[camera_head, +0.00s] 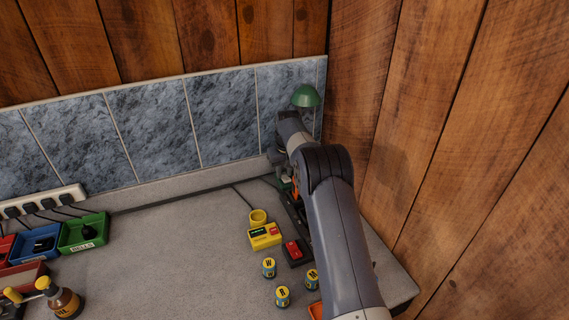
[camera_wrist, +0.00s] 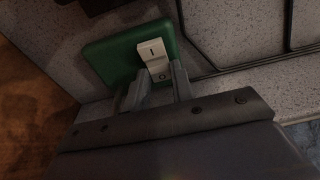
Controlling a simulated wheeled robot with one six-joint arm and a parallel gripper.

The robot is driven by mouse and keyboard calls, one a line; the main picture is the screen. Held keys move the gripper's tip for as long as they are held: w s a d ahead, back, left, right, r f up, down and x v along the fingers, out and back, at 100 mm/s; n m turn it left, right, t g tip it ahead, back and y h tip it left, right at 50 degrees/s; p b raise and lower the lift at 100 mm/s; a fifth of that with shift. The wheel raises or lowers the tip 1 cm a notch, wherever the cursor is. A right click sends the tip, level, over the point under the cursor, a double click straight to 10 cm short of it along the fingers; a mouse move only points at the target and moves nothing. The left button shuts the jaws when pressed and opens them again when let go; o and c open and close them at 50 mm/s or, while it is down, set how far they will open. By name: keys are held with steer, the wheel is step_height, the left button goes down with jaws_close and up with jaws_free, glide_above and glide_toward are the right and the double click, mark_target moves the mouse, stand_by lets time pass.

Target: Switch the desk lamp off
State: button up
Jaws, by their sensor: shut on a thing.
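The desk lamp's green shade (camera_head: 305,96) shows in the head view in the back right corner, above my arm. My arm covers most of the lamp's lower part, and I cannot tell whether it is lit. In the wrist view the green lamp base (camera_wrist: 108,60) carries a white rocker switch (camera_wrist: 151,50) with an "I" mark at its far end and an "O" mark nearer my gripper. My gripper (camera_wrist: 157,82) is at the near end of the switch, its two grey fingers shut on it, one to each side. The exact contact is partly hidden.
A yellow box (camera_head: 264,236), a red-buttoned box (camera_head: 294,252), a yellow ring (camera_head: 258,217) and several small lettered jars (camera_head: 283,297) stand left of my arm. Coloured trays (camera_head: 84,233) and a power strip (camera_head: 42,201) are far left. The counter's middle is clear.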

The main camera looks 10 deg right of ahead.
steer(key=shift+w, duration=0.1)
stand_by(0.3)
steer(key=o, duration=1)
steer(key=b, duration=0.3)
steer(key=shift+f+t, duration=0.3)
steer(key=s+t+b, duration=0.1)
steer(key=t+b, duration=0.1)
steer(key=b, duration=0.5)
